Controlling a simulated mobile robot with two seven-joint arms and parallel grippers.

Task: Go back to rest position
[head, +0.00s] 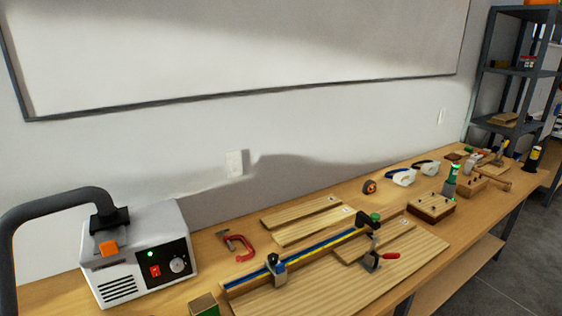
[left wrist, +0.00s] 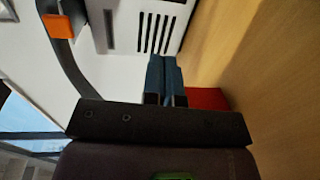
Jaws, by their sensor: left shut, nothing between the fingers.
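My left gripper (left wrist: 166,65) shows only in the left wrist view. Its two blue-grey fingers are together, with nothing between them. They point toward the vented side of the white machine (left wrist: 150,20), close to the wooden bench edge; I cannot tell whether they touch it. A red patch (left wrist: 207,98) lies just beside the fingers, partly hidden by the gripper body, and I cannot tell what it is. Neither gripper shows in the head view. My right gripper is in neither view.
The white machine (head: 140,260) with a dark hose (head: 50,205) stands at the bench's left end. A red clamp (head: 236,243), wooden boards (head: 340,280), a tape measure (head: 370,187) and tool blocks (head: 430,207) lie along the bench. Dark shelves (head: 515,72) stand at far right.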

